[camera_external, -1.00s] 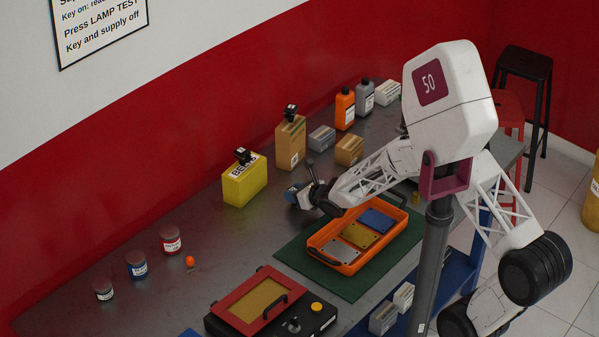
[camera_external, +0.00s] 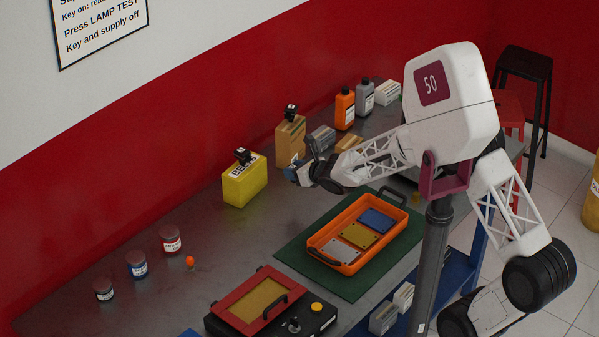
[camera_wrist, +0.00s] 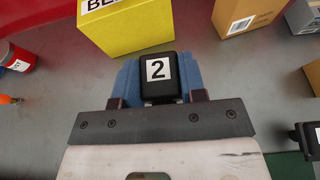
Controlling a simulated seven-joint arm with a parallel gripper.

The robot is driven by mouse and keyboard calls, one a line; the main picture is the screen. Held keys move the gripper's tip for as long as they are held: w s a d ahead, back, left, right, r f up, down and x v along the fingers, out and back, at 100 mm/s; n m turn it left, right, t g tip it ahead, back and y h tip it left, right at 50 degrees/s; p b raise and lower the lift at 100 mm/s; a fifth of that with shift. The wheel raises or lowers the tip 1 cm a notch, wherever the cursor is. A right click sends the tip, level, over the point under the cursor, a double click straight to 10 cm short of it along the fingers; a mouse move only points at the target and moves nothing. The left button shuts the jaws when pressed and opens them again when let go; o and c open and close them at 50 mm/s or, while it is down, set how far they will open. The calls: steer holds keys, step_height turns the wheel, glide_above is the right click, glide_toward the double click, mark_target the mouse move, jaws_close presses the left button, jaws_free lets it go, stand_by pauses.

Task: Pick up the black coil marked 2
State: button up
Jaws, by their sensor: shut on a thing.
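The black coil marked 2 (camera_wrist: 160,78) shows in the middle of the wrist view, with its white label facing the camera. My gripper (camera_wrist: 158,72) is shut on it, with a blue finger on each side. In the external view my gripper (camera_external: 299,173) is above the grey bench, just right of the yellow box, and appears raised clear of the bench top. The coil cannot be told apart from the dark wrist there.
The yellow box (camera_external: 245,182) and tan box (camera_external: 291,143) stand close by, each with a black piece on top. An orange tray (camera_external: 323,257) with blue, yellow and grey plates lies on a green mat (camera_external: 290,257). Bare bench lies between the yellow box and the jars.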

steer(key=shift+r, duration=0.55)
steer(key=shift+d, duration=0.1)
